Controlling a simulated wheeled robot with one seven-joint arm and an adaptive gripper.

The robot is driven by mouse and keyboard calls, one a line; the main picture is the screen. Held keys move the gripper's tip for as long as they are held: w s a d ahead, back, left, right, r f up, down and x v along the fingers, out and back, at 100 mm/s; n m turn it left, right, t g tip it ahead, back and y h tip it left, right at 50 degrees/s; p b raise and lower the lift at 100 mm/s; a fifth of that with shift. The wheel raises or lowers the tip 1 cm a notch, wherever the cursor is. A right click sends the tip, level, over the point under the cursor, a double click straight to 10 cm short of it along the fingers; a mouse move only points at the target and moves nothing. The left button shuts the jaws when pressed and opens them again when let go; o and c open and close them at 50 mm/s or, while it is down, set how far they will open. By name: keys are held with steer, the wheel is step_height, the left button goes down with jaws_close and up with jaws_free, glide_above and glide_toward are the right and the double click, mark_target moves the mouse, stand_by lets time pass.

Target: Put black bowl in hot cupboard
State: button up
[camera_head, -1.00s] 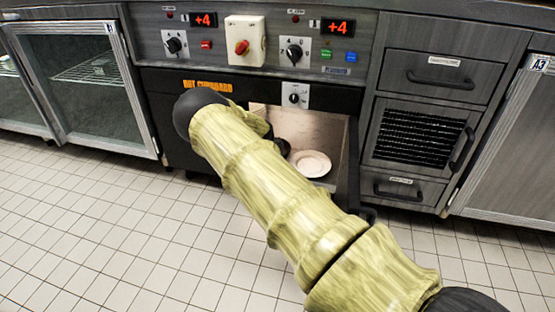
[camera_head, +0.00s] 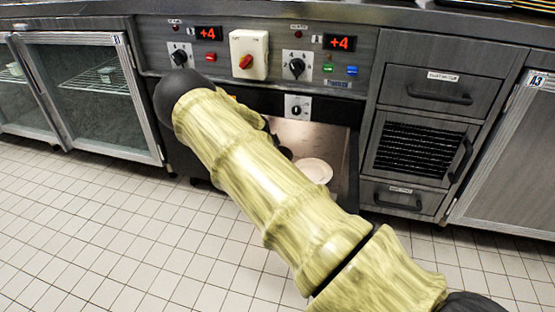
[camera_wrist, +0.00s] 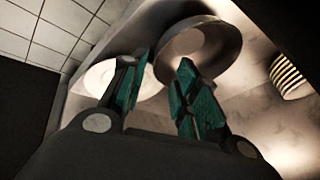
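The hot cupboard (camera_head: 330,138) stands open under the control panel, with a lit interior. In the wrist view a round, hollow bowl (camera_wrist: 225,40), looking dark grey-brown in this light, is inside it, just beyond my fingertips. My gripper (camera_wrist: 165,68) has its teal fingers apart, and the bowl's near rim shows between and behind the tips; I cannot tell if either finger touches it. In the head view my arm hides the gripper and most of the bowl's area.
A white plate (camera_head: 313,170) lies in the cupboard and also shows in the wrist view (camera_wrist: 98,78), beside the bowl. A ribbed light object (camera_wrist: 288,75) is at the right. The tiled floor in front is clear.

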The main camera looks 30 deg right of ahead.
steer(key=s+a+f+n+g, duration=0.1)
steer(key=s+a+f+n, duration=0.4)
steer(key=s, duration=0.6)
steer(key=s+a+f+n, duration=0.15)
steer(key=s+f, duration=0.45)
steer(key=s, duration=0.6)
steer(key=s+a+f+n+g, duration=0.1)
steer(key=s+a+f+n, duration=0.35)
steer(key=s, duration=0.65)
steer(key=s+a+r+n+y, duration=0.1)
steer(key=s+a+n+y, duration=0.4)
steer(key=s+a, duration=1.5)
steer(key=s+n, duration=0.2)
steer(key=n, duration=0.3)
steer(key=shift+s+p, duration=0.2)
steer(key=shift+p, duration=0.2)
steer(key=shift+a, duration=0.1)
